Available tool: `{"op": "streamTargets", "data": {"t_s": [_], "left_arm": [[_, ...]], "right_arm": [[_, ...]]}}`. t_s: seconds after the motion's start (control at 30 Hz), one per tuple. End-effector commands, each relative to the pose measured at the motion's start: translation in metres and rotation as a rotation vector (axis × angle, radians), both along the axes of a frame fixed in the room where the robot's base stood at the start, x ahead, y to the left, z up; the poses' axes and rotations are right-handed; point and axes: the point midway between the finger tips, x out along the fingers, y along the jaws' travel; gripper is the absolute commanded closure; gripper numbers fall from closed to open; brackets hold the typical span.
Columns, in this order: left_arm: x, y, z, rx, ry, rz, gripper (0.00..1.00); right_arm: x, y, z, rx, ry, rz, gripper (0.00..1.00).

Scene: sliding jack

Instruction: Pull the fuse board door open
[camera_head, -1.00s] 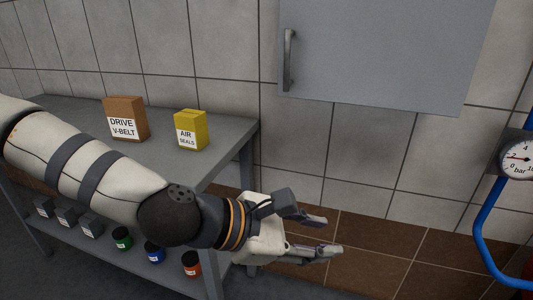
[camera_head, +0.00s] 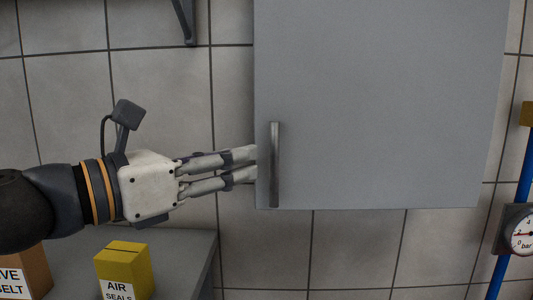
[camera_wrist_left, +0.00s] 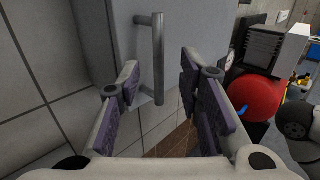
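The fuse board door (camera_head: 380,90) is a flat grey panel on the tiled wall, and it looks closed. Its vertical bar handle (camera_head: 275,165) is near the lower left edge. In the left wrist view the handle (camera_wrist_left: 158,60) stands between the two fingers. My left gripper (camera_head: 256,163) comes in from the left, its fingertips just left of the handle in the head view. In the left wrist view the left gripper (camera_wrist_left: 158,84) is open, with a gap on both sides of the bar. My right gripper is not in view.
A table (camera_head: 190,260) stands at lower left, with a yellow AIR SEALS box (camera_head: 125,268) and a brown box (camera_head: 28,270) below my left arm. A blue pipe with a gauge (camera_head: 521,235) is at right. A red round object (camera_wrist_left: 256,97) shows in the wrist view.

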Motion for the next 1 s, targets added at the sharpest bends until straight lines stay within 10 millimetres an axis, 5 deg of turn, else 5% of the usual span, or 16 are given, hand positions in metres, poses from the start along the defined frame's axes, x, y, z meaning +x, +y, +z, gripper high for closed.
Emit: {"op": "streamTargets", "data": {"t_s": [0.3, 0.7, 0.87, 1.0], "left_arm": [[0.053, -0.053, -0.003, 0.002, 0.005, 0.001, 0.67], [0.064, -0.063, -0.002, 0.001, 0.003, 0.002, 0.67], [0.064, -0.063, -0.002, 0.001, 0.003, 0.002, 1.00], [0.064, -0.063, -0.002, 0.001, 0.003, 0.002, 1.00]], "right_arm": [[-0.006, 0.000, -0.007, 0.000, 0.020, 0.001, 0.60], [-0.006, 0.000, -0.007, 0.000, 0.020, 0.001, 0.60], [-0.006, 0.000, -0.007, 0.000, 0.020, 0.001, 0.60], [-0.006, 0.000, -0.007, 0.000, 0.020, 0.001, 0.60]]}}
